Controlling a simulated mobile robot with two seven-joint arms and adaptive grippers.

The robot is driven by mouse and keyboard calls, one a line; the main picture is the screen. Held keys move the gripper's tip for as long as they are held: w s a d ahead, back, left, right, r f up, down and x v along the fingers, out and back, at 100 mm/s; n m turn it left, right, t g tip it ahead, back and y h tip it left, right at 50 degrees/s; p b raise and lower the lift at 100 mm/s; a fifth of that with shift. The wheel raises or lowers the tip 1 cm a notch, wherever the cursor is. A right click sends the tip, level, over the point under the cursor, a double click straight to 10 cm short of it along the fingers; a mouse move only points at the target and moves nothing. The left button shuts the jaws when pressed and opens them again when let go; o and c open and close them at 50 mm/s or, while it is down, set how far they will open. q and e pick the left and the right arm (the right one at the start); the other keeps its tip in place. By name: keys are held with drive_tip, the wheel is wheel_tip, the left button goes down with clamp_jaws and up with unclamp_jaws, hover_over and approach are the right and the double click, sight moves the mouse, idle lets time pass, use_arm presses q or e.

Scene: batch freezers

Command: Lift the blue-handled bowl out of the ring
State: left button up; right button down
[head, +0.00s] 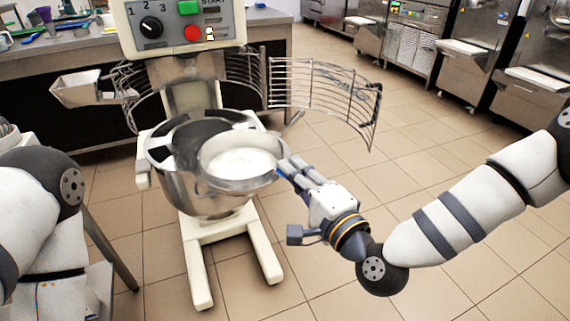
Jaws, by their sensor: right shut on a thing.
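The steel bowl (213,172) holds white stuff (240,163) and shows at the mixer, left of the middle of the head view. Its rim overlaps the front right of the mixer's ring (158,155). I cannot tell how far its lower part sits inside the ring. My right gripper (284,169) comes from the right and is shut on the bowl's blue handle (281,173) at the rim's right side. The fingers hide most of the handle. My left gripper is out of view; only parts of the left arm show at the left edge.
The mixer's control box (185,25) stands above the ring. The wire guard (322,90) swings out to the right behind the bowl. The mixer's legs (197,275) stretch forward on the floor. A counter (65,45) stands behind. The tiled floor at right is clear.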

drive_tip(key=r+v, duration=0.1)
drive_tip(key=v, duration=0.6)
drive_tip(key=shift+d+r+p, duration=0.25)
drive_tip(key=shift+d+p, duration=0.05)
drive_tip(key=shift+p, duration=0.1)
